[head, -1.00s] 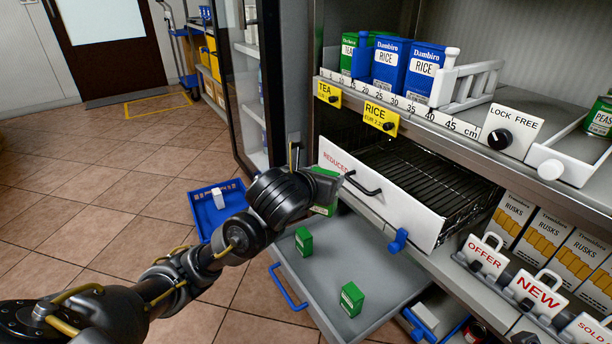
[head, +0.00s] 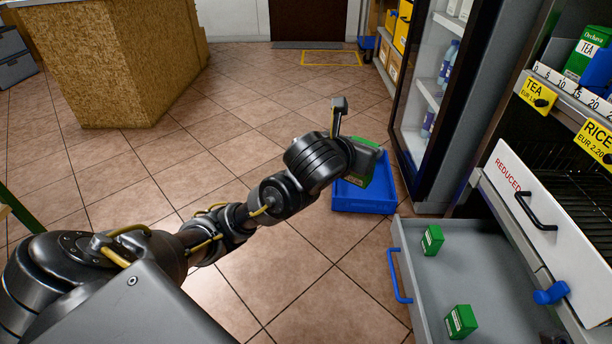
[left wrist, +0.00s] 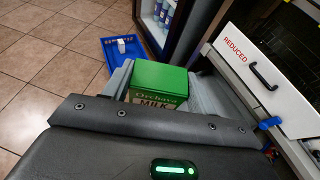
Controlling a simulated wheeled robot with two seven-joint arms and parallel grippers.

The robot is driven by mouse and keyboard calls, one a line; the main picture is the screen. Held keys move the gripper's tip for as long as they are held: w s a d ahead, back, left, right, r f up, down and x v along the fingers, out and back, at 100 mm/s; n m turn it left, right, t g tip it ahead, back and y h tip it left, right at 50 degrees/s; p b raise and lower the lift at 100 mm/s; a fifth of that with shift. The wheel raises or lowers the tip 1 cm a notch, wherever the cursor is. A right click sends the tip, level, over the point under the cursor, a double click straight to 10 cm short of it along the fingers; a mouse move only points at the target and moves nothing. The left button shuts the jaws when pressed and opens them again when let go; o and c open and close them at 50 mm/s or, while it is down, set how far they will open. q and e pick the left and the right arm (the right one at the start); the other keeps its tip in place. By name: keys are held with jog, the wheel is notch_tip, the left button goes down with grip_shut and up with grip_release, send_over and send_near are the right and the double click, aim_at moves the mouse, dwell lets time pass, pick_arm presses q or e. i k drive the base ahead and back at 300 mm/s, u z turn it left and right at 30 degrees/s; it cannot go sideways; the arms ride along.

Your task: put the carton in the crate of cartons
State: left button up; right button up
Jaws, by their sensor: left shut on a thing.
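In the left wrist view the green carton (left wrist: 160,76) reads "Orchava MILK" and is held between the grey fingers. A blue crate (head: 364,204) stands on the tiled floor behind the gripper in the head view, partly hidden by the gripper and carton. It also shows at the upper left of the left wrist view (left wrist: 117,62), with a small white block inside. The carton is held above the floor. My right gripper is not in view.
An open grey drawer (head: 476,262) holds two small green cartons (head: 432,240). A white "REDUCED" drawer front (head: 510,185) is above it, and a glass-door cabinet (head: 440,100) is behind. A wooden counter (head: 120,60) stands at upper left. The floor between is clear.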

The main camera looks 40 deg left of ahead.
aim_at(368, 196)
jog(key=u, duration=1.8)
jog(key=i, duration=1.7)
jog(key=z, duration=3.1)
